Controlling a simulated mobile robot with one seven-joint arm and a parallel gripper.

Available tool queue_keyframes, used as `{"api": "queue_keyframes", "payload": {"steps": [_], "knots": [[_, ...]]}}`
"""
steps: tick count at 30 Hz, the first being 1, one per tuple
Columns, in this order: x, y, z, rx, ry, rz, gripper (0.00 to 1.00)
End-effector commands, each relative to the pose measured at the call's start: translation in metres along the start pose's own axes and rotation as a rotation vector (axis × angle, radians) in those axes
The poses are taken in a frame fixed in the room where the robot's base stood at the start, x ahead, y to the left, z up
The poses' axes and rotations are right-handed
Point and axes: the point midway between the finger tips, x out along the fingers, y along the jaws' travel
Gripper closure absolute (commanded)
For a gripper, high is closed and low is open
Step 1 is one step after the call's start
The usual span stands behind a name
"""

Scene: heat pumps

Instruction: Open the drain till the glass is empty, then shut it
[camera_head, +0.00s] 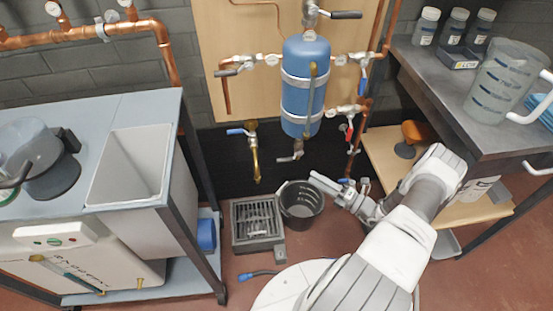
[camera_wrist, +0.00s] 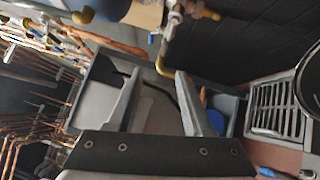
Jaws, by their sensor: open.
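A blue tank (camera_head: 305,75) with grey bands hangs on the wooden board in the head view. A narrow upright tube (camera_head: 312,90) runs down its front; I cannot read any level in it. Below the tank is a valve (camera_head: 290,157) with a grey handle, apart from my gripper. Left of it, a blue-handled tap (camera_head: 240,131) has a brass spout pointing down; a brass pipe also shows in the wrist view (camera_wrist: 163,58). My gripper (camera_head: 322,185) is low, beside the black bucket, right of and below the tank. In the wrist view its fingers (camera_wrist: 158,105) are apart with nothing between them.
A black bucket (camera_head: 301,205) stands on the floor beside a grated drain (camera_head: 256,220). Right is a bench (camera_head: 480,125) with a clear jug (camera_head: 500,78); left is a grey sink unit (camera_head: 130,165). A red-handled valve (camera_head: 348,130) sits right of the tank.

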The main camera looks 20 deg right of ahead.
Motion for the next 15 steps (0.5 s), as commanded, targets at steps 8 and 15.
{"api": "queue_keyframes", "payload": {"steps": [8,15], "knots": [[0.003,-0.014,-0.001,0.046,-0.051,0.012,0.49],[0.048,-0.014,-0.001,0.045,-0.046,0.012,0.49]]}}
